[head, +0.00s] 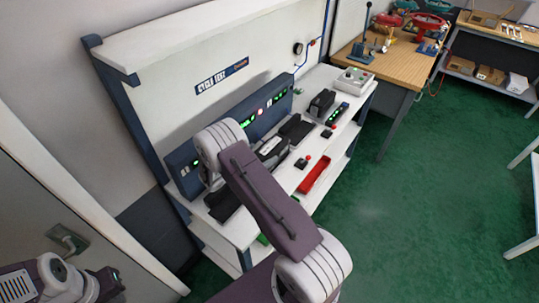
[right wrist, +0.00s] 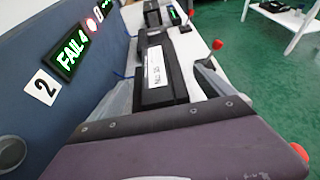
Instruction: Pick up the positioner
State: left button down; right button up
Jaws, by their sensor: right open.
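A black box-shaped positioner with a white label (right wrist: 155,72) lies on the white bench in the right wrist view, straight ahead of my right gripper (right wrist: 165,93). The gripper is open, with one finger toward each side of the box's near end. I cannot tell whether either finger touches it. In the head view the labelled box (head: 270,147) shows just right of my right arm, which hides most of that gripper. My left gripper (head: 107,285) is at the lower left, away from the bench; its fingers cannot be made out.
A blue panel (right wrist: 58,95) with a green "FAIL 4" display stands close on the left of my right gripper. Green floor (head: 400,210) is clear to the right.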

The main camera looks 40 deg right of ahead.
aim_at(267, 150)
jog(key=p+x, duration=0.1)
jog(key=x, duration=0.3)
jog(key=shift+d+f+p, duration=0.1)
jog(key=shift+d+p, duration=0.15)
jog(key=shift+p, duration=0.05)
jog(key=shift+w+d+f, duration=0.15)
jog(key=shift+d+f, duration=0.1)
grip_shut()
jog(key=shift+d+r, duration=0.1)
jog(key=shift+r, duration=0.05)
